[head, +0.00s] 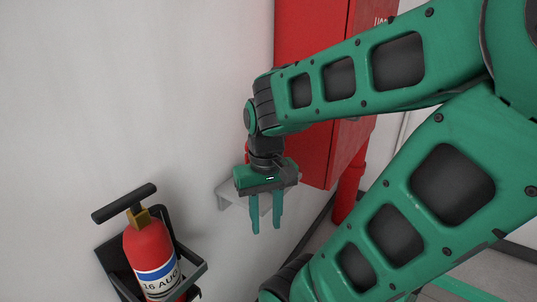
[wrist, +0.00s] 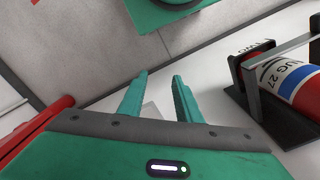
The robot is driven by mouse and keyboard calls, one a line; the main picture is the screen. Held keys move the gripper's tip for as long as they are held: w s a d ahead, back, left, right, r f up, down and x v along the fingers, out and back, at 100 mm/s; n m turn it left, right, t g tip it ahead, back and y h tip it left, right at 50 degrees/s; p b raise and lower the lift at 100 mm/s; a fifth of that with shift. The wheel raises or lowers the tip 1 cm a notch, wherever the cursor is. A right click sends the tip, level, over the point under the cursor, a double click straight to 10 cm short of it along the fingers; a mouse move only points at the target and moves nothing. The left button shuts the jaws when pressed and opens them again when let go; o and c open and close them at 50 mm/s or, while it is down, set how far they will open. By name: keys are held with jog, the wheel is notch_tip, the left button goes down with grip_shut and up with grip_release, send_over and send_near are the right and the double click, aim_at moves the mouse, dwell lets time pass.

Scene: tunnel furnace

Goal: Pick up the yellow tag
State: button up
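I cannot make out a yellow tag in either view. The only yellowish thing is a brass-coloured block (head: 139,218) at the neck of the red fire extinguisher (head: 146,245), below the black handle. My gripper (head: 265,229) points down in front of the wall, to the right of the extinguisher and apart from it. Its two green fingers are apart with nothing held between them. In the wrist view the open fingers (wrist: 159,76) show a pale patch behind them, and the extinguisher (wrist: 300,85) lies to the right.
The extinguisher sits in a black wall bracket (head: 193,277). A small light grey ledge (head: 229,192) juts from the wall behind my gripper. A red cabinet (head: 310,60) stands behind my arm, with a red pipe (head: 347,194) below it. The wall at left is bare.

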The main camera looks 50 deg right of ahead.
jog(key=shift+w+d, duration=0.2)
jog(key=shift+w, duration=0.05)
jog(key=o, duration=0.5)
jog(key=shift+s+r, duration=0.15)
jog(key=shift+s, duration=0.05)
jog(key=shift+o, duration=1.3)
jog(key=shift+t+y, duration=0.6)
jog(key=shift+y, duration=0.2)
jog(key=w+d+r, duration=0.5)
jog(key=shift+r, duration=0.25)
jog(key=shift+t+y, duration=0.4)
jog(key=shift+t, duration=0.1)
jog(key=d+r, duration=0.1)
jog(key=d, duration=0.1)
jog(key=d+r, duration=0.2)
jog(key=d, duration=0.1)
jog(key=d+r, duration=0.1)
jog(key=d, duration=0.2)
jog(key=shift+w+r, duration=0.15)
jog(key=shift+w, duration=0.15)
jog(key=shift+w+d+n+t+y, duration=1)
jog(key=shift+w+d+n+t, duration=0.3)
jog(key=shift+w+d+n, duration=1.3)
jog(key=shift+s+x, duration=0.15)
jog(key=shift+x, duration=1.5)
jog(key=shift+s+x, duration=0.15)
jog(key=shift+x, duration=1.55)
